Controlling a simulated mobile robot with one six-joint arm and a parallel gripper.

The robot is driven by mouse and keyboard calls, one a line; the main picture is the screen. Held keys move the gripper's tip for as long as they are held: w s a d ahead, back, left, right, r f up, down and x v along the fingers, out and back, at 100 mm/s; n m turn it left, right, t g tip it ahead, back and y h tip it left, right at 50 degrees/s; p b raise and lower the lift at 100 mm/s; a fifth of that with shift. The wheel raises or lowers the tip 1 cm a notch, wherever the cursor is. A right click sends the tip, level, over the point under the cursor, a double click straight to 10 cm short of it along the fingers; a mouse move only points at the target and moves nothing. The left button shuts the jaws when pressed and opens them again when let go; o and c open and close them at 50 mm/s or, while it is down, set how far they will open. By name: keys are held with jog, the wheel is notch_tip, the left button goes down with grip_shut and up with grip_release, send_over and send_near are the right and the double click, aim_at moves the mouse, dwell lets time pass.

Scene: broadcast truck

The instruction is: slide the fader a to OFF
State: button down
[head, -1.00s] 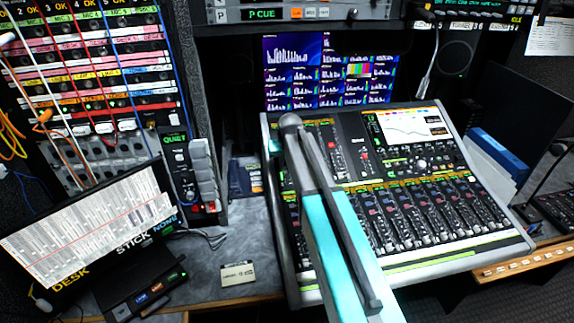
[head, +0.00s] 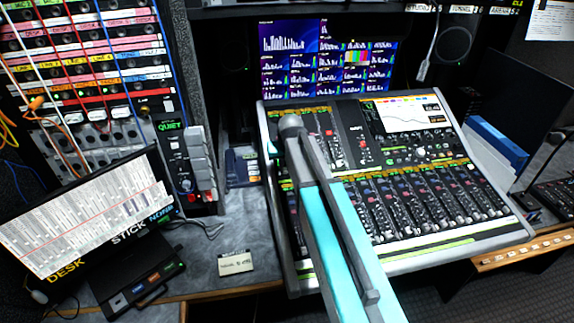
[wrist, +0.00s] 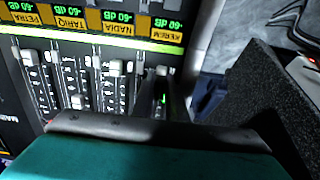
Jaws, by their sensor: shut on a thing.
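The mixing desk (head: 400,255) stands at center right in the head view, with a row of faders along its lower part. In the wrist view the desk is upside down, with white fader caps below name labels. My gripper (wrist: 158,98) shows there as two dark fingers close together, partly hidden by my own wrist part. They are shut around the rightmost fader cap (wrist: 161,72), below the label at the right end. I cannot read a mark naming fader a or OFF.
A neighboring fader cap (wrist: 114,66) stands close left of my fingers in the wrist view. A dark textured side wall (wrist: 250,100) rises on the right. In the head view a panel of grey levers (head: 198,160) and a tilted screen (head: 85,215) stand left of the desk.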

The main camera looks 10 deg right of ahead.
jog(key=c, duration=1.8)
grip_release()
jog(key=shift+s+f, duration=0.15)
jog(key=shift+s, duration=0.1)
jog(key=shift+c, duration=0.2)
jog(key=shift+o, duration=0.4)
jog(key=shift+r, duration=0.25)
jog(key=p+v, duration=0.4)
jog(key=v, duration=0.3)
jog(key=shift+r, duration=0.25)
